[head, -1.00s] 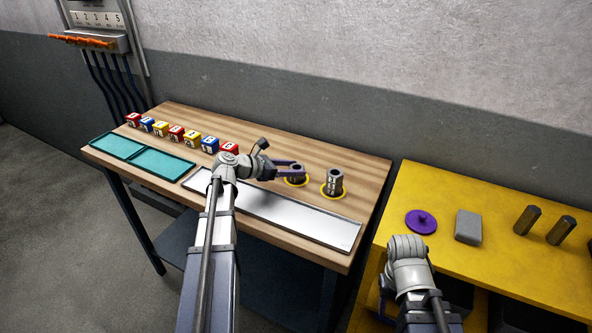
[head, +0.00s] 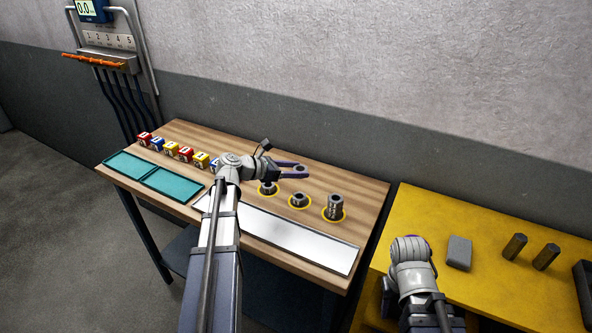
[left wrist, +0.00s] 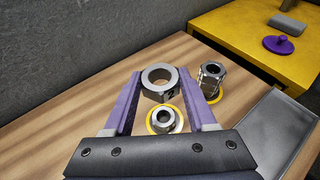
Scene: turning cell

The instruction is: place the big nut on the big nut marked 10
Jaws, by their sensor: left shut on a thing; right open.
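My left gripper (head: 296,169) has its purple fingers shut on a big grey nut (left wrist: 159,80). The nut is held in the air above the wooden table, with a dark mark on its side. A low nut (head: 268,188) and another low nut (head: 299,200) sit on yellow rings below it. A taller nut stack (head: 334,207) stands on a yellow ring to the right and also shows in the left wrist view (left wrist: 211,72). Another nut (left wrist: 165,120) shows under the fingers there. I cannot read a 10. My right arm is at the yellow table; its fingers are hidden.
Coloured number blocks (head: 171,149) stand in a row at the back left. Teal trays (head: 160,180) and a long pale tray (head: 295,240) lie along the front. A grey block (head: 459,252) and dark hex posts (head: 545,257) stand on the yellow table (head: 470,290).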

